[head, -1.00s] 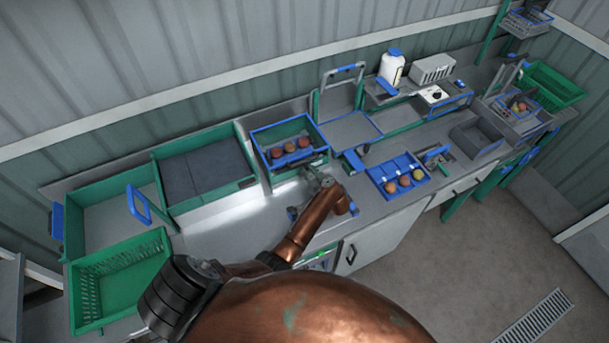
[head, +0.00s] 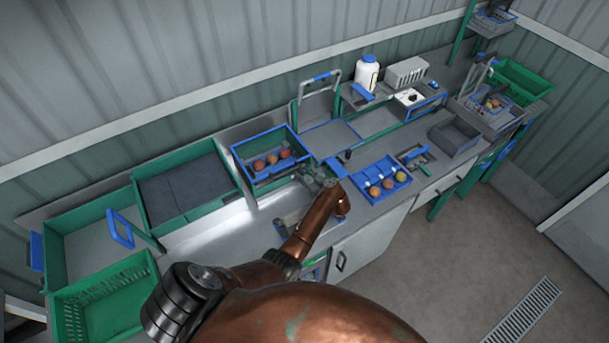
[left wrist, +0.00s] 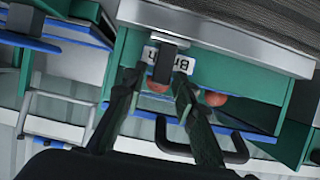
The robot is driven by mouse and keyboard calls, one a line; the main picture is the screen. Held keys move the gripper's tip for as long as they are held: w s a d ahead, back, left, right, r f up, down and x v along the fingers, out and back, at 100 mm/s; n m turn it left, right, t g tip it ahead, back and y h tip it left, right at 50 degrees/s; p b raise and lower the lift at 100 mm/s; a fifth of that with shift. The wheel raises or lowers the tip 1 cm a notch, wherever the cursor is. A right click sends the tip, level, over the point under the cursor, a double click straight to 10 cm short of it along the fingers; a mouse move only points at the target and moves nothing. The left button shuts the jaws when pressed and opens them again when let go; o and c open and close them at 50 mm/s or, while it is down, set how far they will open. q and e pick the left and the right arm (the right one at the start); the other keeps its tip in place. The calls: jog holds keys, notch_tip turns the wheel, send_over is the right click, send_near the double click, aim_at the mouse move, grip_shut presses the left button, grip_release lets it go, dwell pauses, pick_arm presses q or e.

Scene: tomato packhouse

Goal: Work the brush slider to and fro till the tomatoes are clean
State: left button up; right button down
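A green, blue-rimmed box (head: 262,136) in the head view holds a row of three tomatoes (head: 272,160). My left gripper (head: 320,178) is just to the right of its front corner, over the bench. In the left wrist view, the two dark green fingers of my left gripper (left wrist: 154,82) stand apart. A grey block (left wrist: 166,62) shows between the fingertips, in front of a white number plate (left wrist: 182,64) on a green wall. I cannot tell whether the fingers touch it. Reddish tomatoes (left wrist: 215,98) show beyond the fingers. I cannot make out the brush slider for certain. My right gripper is out of view.
A blue tray (head: 362,197) with several round fruits stands right of my left gripper. A grey bin (head: 452,140) is farther right. Green crates (head: 105,290) and a dark-lined green trough (head: 185,190) are at left. The bright bench (head: 220,235) is clear before the trough.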

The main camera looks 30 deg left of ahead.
pick_arm(q)
jog(key=shift+o, duration=0.6)
jog(key=shift+a+r, duration=0.1)
jog(key=shift+r, duration=0.05)
jog(key=v, duration=0.7)
jog(key=shift+d, duration=0.2)
jog(key=shift+r, duration=0.1)
